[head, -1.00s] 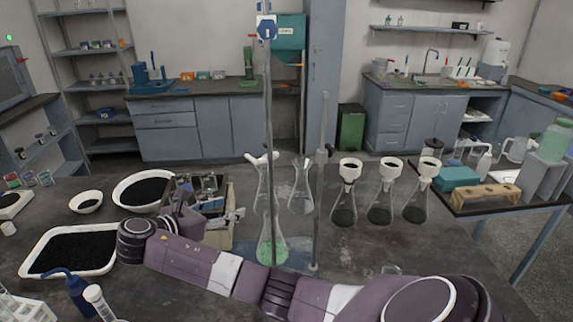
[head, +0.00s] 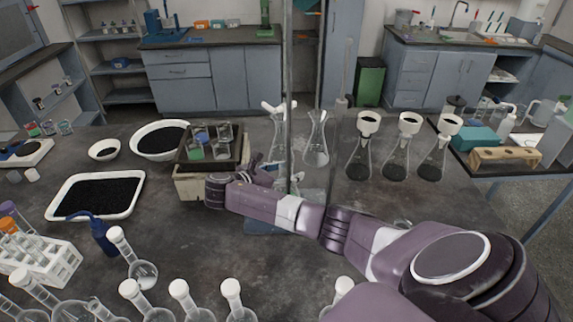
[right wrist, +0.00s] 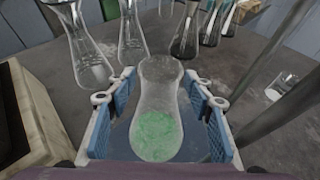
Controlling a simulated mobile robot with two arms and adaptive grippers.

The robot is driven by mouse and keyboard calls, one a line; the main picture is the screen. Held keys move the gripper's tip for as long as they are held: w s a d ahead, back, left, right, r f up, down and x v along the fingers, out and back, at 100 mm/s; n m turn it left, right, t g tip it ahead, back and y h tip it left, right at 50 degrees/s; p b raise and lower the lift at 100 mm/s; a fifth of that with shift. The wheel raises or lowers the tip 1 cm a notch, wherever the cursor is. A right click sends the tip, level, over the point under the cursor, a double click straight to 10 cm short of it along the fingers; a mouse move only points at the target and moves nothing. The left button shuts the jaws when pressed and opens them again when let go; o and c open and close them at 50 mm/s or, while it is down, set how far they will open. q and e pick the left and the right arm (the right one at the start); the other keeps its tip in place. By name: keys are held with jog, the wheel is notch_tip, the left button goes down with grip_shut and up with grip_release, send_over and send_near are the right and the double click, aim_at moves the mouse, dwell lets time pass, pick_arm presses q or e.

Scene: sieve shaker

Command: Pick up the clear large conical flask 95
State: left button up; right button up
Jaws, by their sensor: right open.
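In the right wrist view a clear flask (right wrist: 159,110) with green contents stands upright between the blue-padded fingers of my right gripper (right wrist: 160,98). The fingers are open, one on each side of it; I cannot tell whether they touch it. Two clear, empty-looking conical flasks stand farther back, a left one (right wrist: 88,50) and a right one (right wrist: 131,38); they also show in the head view, left (head: 277,145) and right (head: 317,145). I see no number on any flask. In the head view my right arm hides most of the green-filled flask. My left gripper is out of view.
Metal stand rods (right wrist: 273,60) rise close to the right of my gripper. Several flasks with dark contents (head: 359,162) stand right of the clear ones. A dark tray with jars (head: 190,170) sits left of my wrist. Stoppered round flasks (head: 143,272) line the front.

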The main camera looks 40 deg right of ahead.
grip_shut()
dwell(0.4)
jog(key=shift+r, duration=0.1)
dwell(0.3)
